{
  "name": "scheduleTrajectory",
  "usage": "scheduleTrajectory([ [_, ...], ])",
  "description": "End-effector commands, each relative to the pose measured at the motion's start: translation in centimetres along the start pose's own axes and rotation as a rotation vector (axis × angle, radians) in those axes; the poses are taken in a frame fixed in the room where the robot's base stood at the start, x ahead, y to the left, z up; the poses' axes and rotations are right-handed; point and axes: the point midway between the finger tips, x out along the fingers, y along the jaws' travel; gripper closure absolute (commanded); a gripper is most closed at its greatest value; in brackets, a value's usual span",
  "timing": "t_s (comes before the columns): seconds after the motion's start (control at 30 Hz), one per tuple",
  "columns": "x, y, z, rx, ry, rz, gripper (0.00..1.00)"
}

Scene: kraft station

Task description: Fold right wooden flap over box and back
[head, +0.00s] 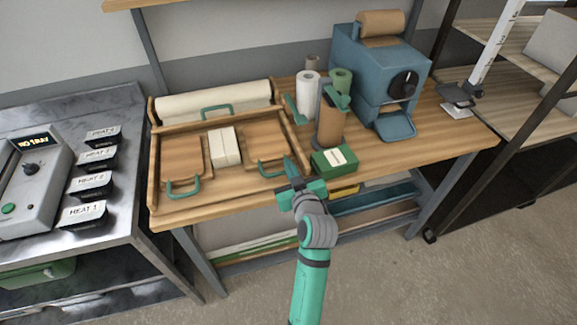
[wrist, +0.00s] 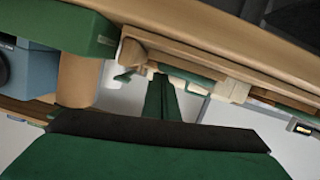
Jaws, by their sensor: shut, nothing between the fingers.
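The right wooden flap (head: 262,140) lies flat in the wooden folding frame (head: 154,172), right of the cream box (head: 226,146). A green handle (head: 270,172) stands at the flap's front edge. The left flap (head: 182,158), with its own green handle, also lies flat. The back part has a green handle (head: 216,112). My gripper (head: 290,163) is shut and empty at the frame's front right corner, just right of the right flap's handle. In the wrist view my gripper (wrist: 160,98) points towards the wooden frame. Whether it touches anything there I cannot tell.
A green box (head: 334,160) with a pale label sits close to the right of my gripper. Rolls (head: 307,90) and a brown roll on a stand (head: 330,122) are behind it. A blue machine (head: 370,78) stands at the back right. A metal table (head: 70,165) is at left.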

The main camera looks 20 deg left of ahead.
Motion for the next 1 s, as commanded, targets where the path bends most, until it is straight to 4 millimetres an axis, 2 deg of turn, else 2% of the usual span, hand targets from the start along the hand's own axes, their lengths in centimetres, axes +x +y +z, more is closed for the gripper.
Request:
scheduleTrajectory([
  [0.17,-0.1,0.0,-0.6,-0.002,-0.002,0.000,1.00],
  [0.4,-1.0,0.2,-4.2,-0.003,0.003,0.004,1.00],
  [0.5,-3.1,0.4,-3.7,0.003,-0.001,0.009,1.00],
  [0.8,-8.4,-0.1,-3.9,0.001,0.000,0.002,1.00],
  [1.0,-10.4,-0.2,-3.9,0.000,0.001,-0.001,1.00],
])
